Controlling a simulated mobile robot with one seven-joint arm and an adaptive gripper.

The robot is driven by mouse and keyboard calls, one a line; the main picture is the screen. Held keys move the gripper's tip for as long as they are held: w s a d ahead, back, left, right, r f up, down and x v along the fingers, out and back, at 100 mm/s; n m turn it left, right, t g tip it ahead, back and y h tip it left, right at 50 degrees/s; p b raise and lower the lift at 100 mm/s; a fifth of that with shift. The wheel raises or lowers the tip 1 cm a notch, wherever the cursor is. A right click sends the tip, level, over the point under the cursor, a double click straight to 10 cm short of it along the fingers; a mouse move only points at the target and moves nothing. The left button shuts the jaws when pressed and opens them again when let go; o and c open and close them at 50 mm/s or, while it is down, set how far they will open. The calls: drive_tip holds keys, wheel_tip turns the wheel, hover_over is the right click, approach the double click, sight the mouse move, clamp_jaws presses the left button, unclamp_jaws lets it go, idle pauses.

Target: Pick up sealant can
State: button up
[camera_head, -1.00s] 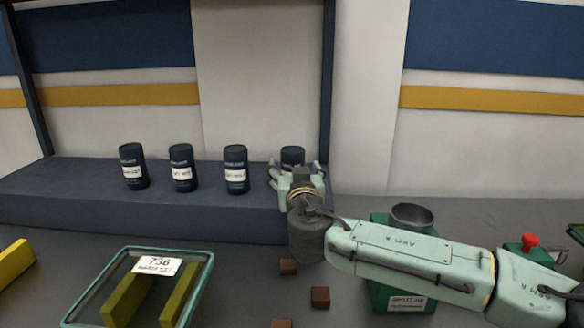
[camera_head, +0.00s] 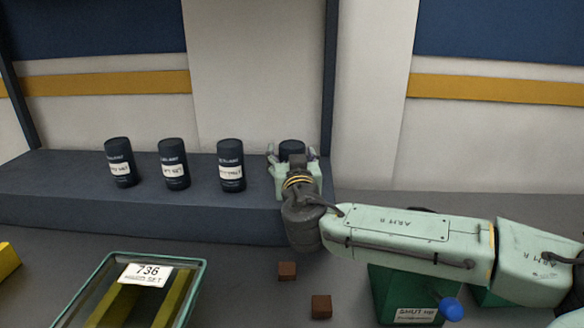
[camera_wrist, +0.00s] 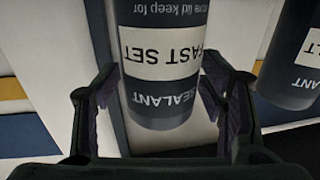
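The sealant can at the right end of the shelf row (camera_head: 292,146) is dark and mostly hidden behind my gripper (camera_head: 292,153). In the wrist view, the dark can (camera_wrist: 160,70) appears upside down, with a white "FAST SET" label and the word "SEALANT". My gripper's two fingers (camera_wrist: 160,108) stand on either side of this can. Gaps show between the pads and the can, so the gripper is open. Three similar dark cans stand upright to the left: one at far left (camera_head: 120,162), one in the middle (camera_head: 173,163), and one nearest my gripper (camera_head: 231,165).
A neighbouring can (camera_wrist: 292,60) is close beside one finger. The cans stand on a raised dark shelf (camera_head: 70,200). Below are a green-rimmed tray (camera_head: 200,280) marked 736, two brown blocks (camera_head: 287,270) and a green box (camera_head: 400,290) under my arm. A blue knob (camera_head: 452,309) is near the box.

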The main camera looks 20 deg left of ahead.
drive_tip(key=c, duration=1.3)
drive_tip(key=shift+r, duration=0.1)
drive_tip(key=shift+c, duration=0.3)
